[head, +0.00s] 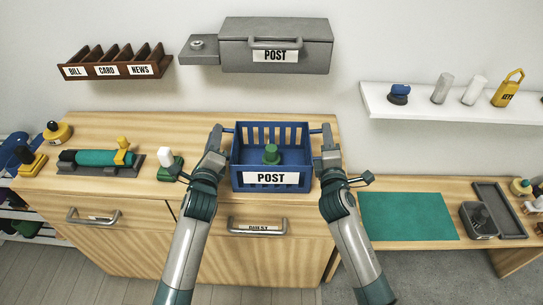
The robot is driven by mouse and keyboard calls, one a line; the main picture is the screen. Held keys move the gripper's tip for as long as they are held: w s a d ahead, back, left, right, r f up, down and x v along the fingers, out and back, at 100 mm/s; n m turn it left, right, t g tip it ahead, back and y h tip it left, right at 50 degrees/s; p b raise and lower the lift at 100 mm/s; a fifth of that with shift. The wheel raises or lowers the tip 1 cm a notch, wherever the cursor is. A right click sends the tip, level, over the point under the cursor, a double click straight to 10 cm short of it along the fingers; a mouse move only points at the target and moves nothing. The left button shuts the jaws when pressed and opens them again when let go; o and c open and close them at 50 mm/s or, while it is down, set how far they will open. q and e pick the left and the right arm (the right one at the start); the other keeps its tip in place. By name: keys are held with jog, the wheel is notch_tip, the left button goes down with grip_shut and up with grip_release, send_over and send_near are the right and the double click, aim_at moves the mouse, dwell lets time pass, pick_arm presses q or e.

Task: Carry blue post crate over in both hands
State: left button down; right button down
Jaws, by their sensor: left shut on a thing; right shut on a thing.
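The blue post crate (292,158) has slatted walls and a white POST label on its front. It is level at the right end of the wooden cabinet top; I cannot tell whether it rests on the top or hangs just above it. A green knobbed object (271,155) is inside it. My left gripper (221,132) is shut on the crate's left side, at its handle. My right gripper (322,132) is shut on the crate's right side, at its handle. The fingertips are partly hidden.
A green stamp-like item (168,165) and a tray with a green roll (104,158) stand left of the crate. A lower bench on the right has a bare green mat (408,216) beside a metal tin (480,220). A grey POST box (275,47) hangs above.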

pick_arm(q)
jog(key=shift+r, duration=0.35)
pick_arm(e)
jog(key=shift+r, duration=0.25)
